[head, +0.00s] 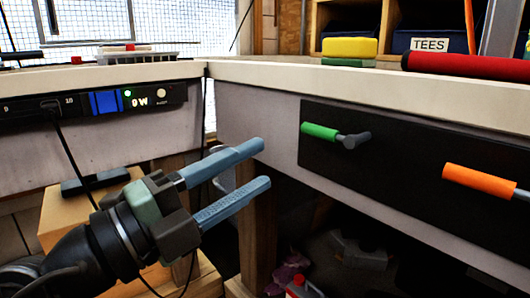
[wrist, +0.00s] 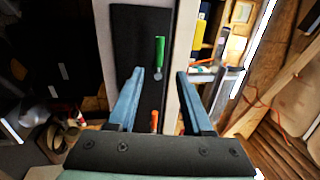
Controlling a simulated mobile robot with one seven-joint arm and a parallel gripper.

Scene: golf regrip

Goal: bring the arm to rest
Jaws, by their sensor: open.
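My gripper (head: 238,179) is open and empty, with its two blue-grey fingers apart. In the head view it is raised in front of the workbench, left of the black panel (head: 424,146) on the bench front. The fingers point up and to the right and touch nothing that I can see. In the wrist view the gripper (wrist: 156,88) shows both fingers, with the panel and a green handle (wrist: 160,53) beyond them. The green handle also shows in the head view (head: 320,131).
An orange handle (head: 478,182) is on the panel's right. The bench top (head: 300,75) holds a yellow block (head: 350,47) and a red roll (head: 465,66). A power strip (head: 95,103) with a cable is at left. A cardboard box (head: 60,213) stands behind my arm. Clutter lies under the bench.

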